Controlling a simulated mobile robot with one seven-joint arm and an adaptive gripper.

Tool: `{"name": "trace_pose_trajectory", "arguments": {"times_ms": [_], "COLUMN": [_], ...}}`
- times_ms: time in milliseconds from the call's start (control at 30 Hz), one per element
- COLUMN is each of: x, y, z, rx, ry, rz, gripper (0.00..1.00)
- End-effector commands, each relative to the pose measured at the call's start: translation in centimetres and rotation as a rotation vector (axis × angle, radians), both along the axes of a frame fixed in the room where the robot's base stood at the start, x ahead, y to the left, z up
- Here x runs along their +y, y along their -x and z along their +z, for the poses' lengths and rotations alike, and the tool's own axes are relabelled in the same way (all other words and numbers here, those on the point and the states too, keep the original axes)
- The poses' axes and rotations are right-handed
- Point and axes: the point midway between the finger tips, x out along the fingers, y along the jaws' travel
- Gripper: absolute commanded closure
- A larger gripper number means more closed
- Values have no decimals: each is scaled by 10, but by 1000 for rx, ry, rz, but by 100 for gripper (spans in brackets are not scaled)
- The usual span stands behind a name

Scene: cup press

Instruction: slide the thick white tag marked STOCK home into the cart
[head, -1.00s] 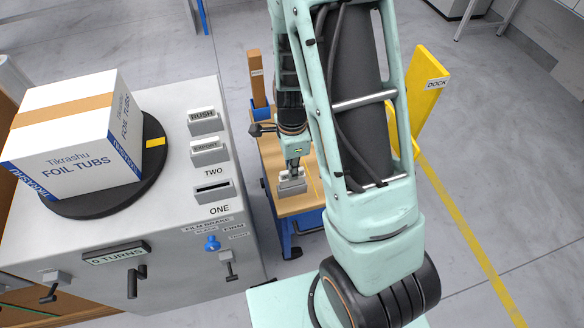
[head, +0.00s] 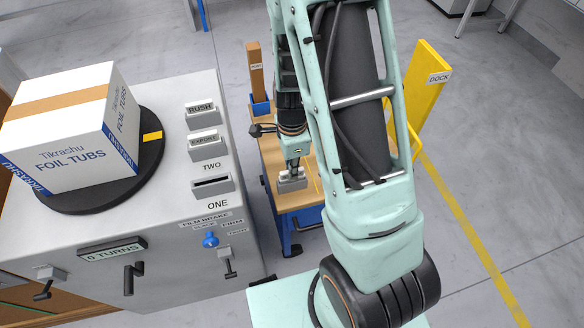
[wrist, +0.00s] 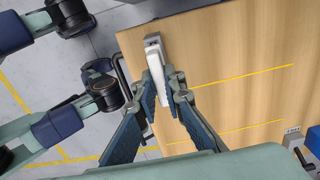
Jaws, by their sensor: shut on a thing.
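My gripper (wrist: 164,88) is shut on a thick white tag (wrist: 155,64) above the cart's wooden top (wrist: 225,60). The tag's far end meets a small grey holder (wrist: 152,40) near the edge of the top; I cannot tell how deep it sits. No lettering shows on the tag from here. In the head view my gripper (head: 294,163) points down at the grey holder (head: 292,184), with a little of the white tag (head: 289,174) showing between them. The cart (head: 300,222) has a wooden top and blue frame.
Left of the cart stands a grey machine (head: 120,235) with a FOIL TUBS box (head: 75,130) on its turntable. Its RUSH (head: 201,113) and EXPORT (head: 206,147) slots hold tags; slot ONE (head: 212,186) looks empty. A yellow DOCK post (head: 425,85) stands right.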

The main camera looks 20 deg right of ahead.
Motion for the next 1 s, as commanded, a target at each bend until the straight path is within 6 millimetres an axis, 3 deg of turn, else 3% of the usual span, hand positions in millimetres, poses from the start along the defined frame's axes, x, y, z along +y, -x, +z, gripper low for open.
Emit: {"name": "trace_pose_trajectory", "arguments": {"times_ms": [600,633,800,1000], "x": [0,0,0,0], "y": [0,0,0,0], "z": [-16,-15,-15,-15], "rx": [0,0,0,0], "ry": [0,0,0,0], "rz": [1,1,1,1], "gripper": [100,89,70,70]}}
